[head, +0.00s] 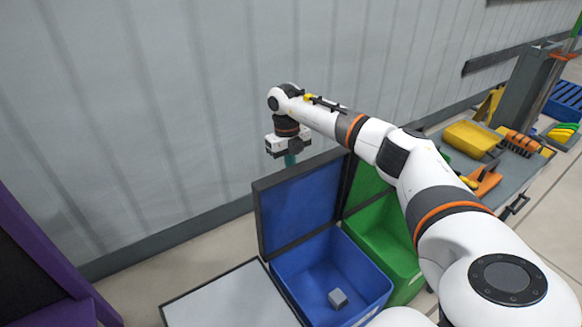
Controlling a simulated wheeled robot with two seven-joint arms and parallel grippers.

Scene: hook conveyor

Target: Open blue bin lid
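The blue bin (362,262) stands at the bottom centre of the head view. Its blue lid (300,205) is raised and stands upright, leaning back at the bin's rear edge, so the bin is open. A small grey cube (338,298) lies on the bin floor. My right arm reaches in from the right across the green bin. My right gripper (290,160) points down at the top edge of the raised lid; whether it touches the lid is unclear. Its fingertips are small and partly hidden, so their opening cannot be told. My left gripper is out of view.
A green bin (405,265) stands open to the right, partly behind my arm. A bin with a closed light-grey lid (230,300) is at left. A table (515,185) at right holds a yellow container (472,138) and orange tools. A grey wall (180,110) runs behind.

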